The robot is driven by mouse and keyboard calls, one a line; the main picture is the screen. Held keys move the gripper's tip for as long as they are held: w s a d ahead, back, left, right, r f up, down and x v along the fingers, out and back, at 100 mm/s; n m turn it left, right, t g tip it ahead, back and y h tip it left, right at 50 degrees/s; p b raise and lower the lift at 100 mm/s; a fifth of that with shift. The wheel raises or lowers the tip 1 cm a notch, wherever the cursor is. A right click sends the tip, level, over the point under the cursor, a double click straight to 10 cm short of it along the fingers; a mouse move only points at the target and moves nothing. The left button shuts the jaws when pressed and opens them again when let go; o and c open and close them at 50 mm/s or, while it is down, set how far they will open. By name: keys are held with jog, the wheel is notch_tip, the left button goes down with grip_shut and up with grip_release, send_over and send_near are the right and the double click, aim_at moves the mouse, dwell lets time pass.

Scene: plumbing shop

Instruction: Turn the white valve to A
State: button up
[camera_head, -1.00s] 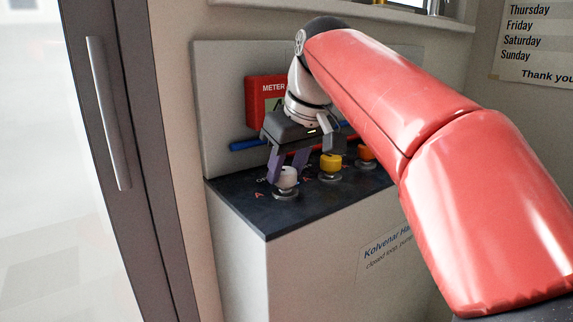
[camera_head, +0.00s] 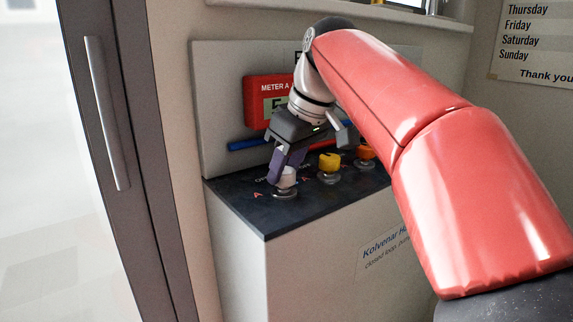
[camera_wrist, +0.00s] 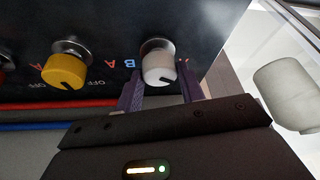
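The white valve (camera_head: 287,178) is a round knob at the front left of the dark panel top (camera_head: 240,196). My gripper (camera_head: 285,172) reaches down over it. In the wrist view the white valve (camera_wrist: 158,67) sits between my two purple fingers (camera_wrist: 160,82), which are close against its sides, so the gripper looks shut on it. A dark pointer mark shows on the knob's edge nearest the gripper base. A blue B (camera_wrist: 130,64) lies left of the knob. A red mark at its right is partly hidden by a finger; a red A (camera_head: 258,194) shows in the head view.
A yellow valve (camera_head: 329,163) and an orange valve (camera_head: 365,153) stand to the right of the white one. Behind are a blue pipe (camera_head: 245,144) and a red meter (camera_head: 257,101), partly covered by my wrist. A door with a handle (camera_head: 107,113) is at the left.

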jog(key=o, duration=0.4)
jog(key=v, duration=0.7)
jog(key=shift+r, duration=0.4)
jog(key=shift+s+d, duration=0.1)
jog(key=shift+d, duration=0.05)
